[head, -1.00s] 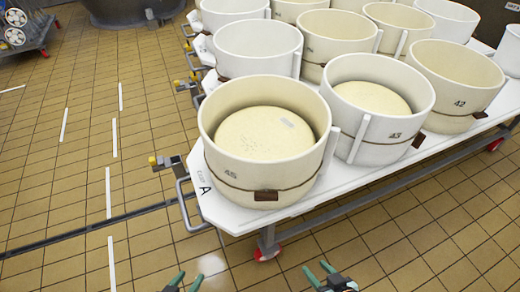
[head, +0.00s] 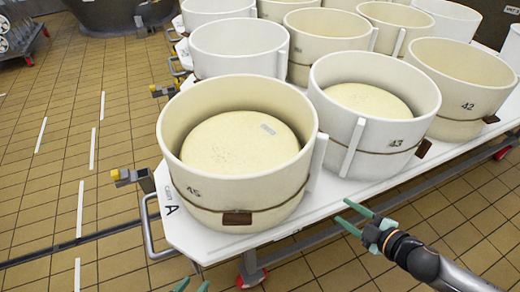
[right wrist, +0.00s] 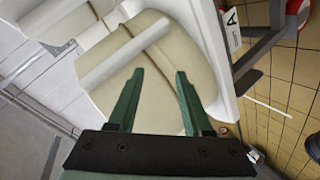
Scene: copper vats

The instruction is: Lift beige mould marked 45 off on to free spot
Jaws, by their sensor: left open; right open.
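The beige mould marked 45 (head: 250,190) stands upright at the near left corner of the white trolley top (head: 190,228). It has a brown strap, a brown block in front and a white upright bar at its right. A pale cheese (head: 235,146) lies inside it. My right gripper (head: 343,211) is open and empty, in front of the trolley, right of mould 45 and apart from it. In the right wrist view its open fingers (right wrist: 160,74) point towards a beige strapped mould (right wrist: 150,62). My left gripper (head: 192,286) is open at the bottom edge, mostly cut off.
Mould 43 (head: 352,143) stands close to the right of mould 45, with mould 42 (head: 462,80) beyond it. A white mould (head: 240,48) stands behind. Several more moulds fill the back. A grey handle (head: 150,225) sticks out at the trolley's left.

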